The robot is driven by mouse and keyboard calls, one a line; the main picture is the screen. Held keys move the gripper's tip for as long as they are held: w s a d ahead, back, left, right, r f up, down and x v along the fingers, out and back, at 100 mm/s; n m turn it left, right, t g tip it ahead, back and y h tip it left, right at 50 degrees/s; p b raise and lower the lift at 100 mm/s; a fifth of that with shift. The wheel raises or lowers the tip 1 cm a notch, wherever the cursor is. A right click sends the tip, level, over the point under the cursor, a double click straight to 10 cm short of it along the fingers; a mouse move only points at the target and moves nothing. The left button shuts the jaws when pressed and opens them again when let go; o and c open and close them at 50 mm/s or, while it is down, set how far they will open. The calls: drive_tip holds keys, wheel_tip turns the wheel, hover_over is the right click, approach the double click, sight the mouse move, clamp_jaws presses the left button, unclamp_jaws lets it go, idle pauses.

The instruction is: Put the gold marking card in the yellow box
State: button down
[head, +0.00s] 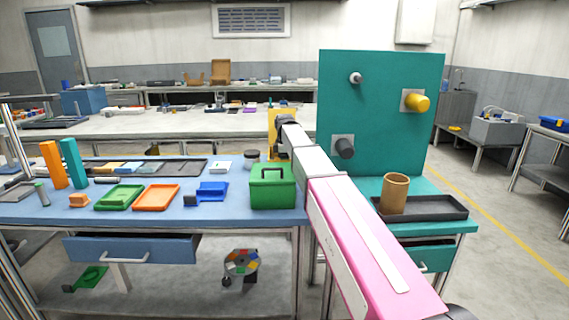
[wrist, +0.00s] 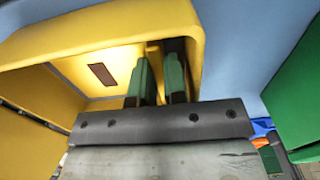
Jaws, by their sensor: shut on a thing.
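The yellow box (wrist: 25,95) fills the upper left of the wrist view, with its open side toward me and a small brown rectangle on its lit inner wall. In the head view the yellow box (head: 274,122) stands at the far edge of the blue table, partly hidden by my arm. My gripper (wrist: 158,75) reaches into the box opening, near its right wall. Its green fingers are shut on a thin golden-brown piece (wrist: 154,55), seemingly the gold marking card, mostly hidden between them. I cannot tell whether it touches the box.
A green box (head: 272,187) stands in front, close to my arm; it also shows at the right of the wrist view (wrist: 297,95). A dark tray (head: 165,167) with several flat cards lies to the left. A teal panel (head: 385,130) rises to the right.

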drive_tip(key=shift+f, duration=0.1)
drive_tip(key=c, duration=1.4)
unclamp_jaws()
drive_tip(key=shift+c, duration=0.2)
wheel_tip(320, 180, up, 12)
drive_tip(key=shift+r, duration=0.2)
